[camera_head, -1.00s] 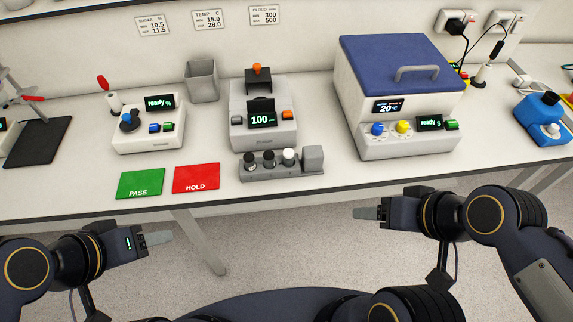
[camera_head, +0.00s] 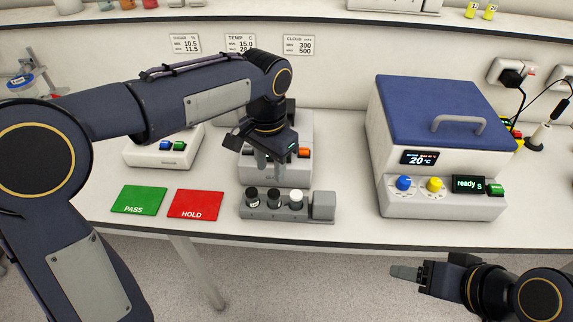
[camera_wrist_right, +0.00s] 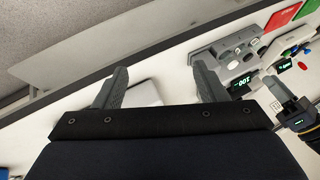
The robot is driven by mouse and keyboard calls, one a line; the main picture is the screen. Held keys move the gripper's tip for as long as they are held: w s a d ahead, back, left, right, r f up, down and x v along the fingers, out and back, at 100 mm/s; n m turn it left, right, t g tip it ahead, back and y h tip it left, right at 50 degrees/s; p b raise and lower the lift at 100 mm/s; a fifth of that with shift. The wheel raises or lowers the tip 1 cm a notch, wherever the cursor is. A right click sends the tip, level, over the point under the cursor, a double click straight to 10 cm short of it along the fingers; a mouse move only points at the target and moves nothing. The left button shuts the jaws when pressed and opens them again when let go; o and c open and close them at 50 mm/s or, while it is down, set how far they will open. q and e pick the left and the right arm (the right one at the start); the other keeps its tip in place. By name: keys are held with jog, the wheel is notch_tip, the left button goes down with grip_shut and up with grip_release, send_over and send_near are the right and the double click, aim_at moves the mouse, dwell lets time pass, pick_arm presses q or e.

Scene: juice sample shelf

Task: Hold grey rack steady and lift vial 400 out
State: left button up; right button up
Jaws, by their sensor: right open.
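The grey rack (camera_head: 284,214) stands near the bench's front edge. It holds two black-capped vials (camera_head: 252,194) (camera_head: 274,196) and a white-capped vial (camera_head: 296,199) upright, with a square block at its right end. I cannot read which vial is 400. My left gripper (camera_head: 270,168) points down just above and behind the rack, its two fingers apart and empty. It also shows at the right of the right wrist view. My right gripper (camera_head: 405,272) is open and empty in front of the bench, right of the rack; its spread fingers (camera_wrist_right: 160,88) show in the right wrist view.
Green PASS (camera_head: 138,200) and red HOLD (camera_head: 195,204) mats lie left of the rack. A grey device (camera_head: 300,125) stands behind it, partly hidden by my left arm. A blue-lidded machine (camera_head: 440,150) stands at the right. Bench between rack and machine is clear.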

pick_arm(q)
jog(key=shift+w+d+f, duration=0.1)
jog(key=shift+d+f, duration=0.05)
jog(key=shift+d, duration=0.1)
pick_arm(e)
jog(key=n+g+h, duration=0.4)
jog(key=n+g, duration=0.2)
jog(key=n, duration=1.3)
send_over(329, 205)
jog(key=w, duration=0.2)
jog(key=shift+s+d+f, duration=0.1)
jog(key=shift+d+f, duration=0.15)
jog(key=shift+f, duration=0.3)
jog(key=shift+d+f, duration=0.2)
jog(key=shift+f, duration=0.3)
jog(key=shift+a+f+n, duration=0.25)
jog(key=shift+n, duration=0.15)
jog(key=shift+w+f, duration=0.2)
jog(key=shift+f, duration=3.7)
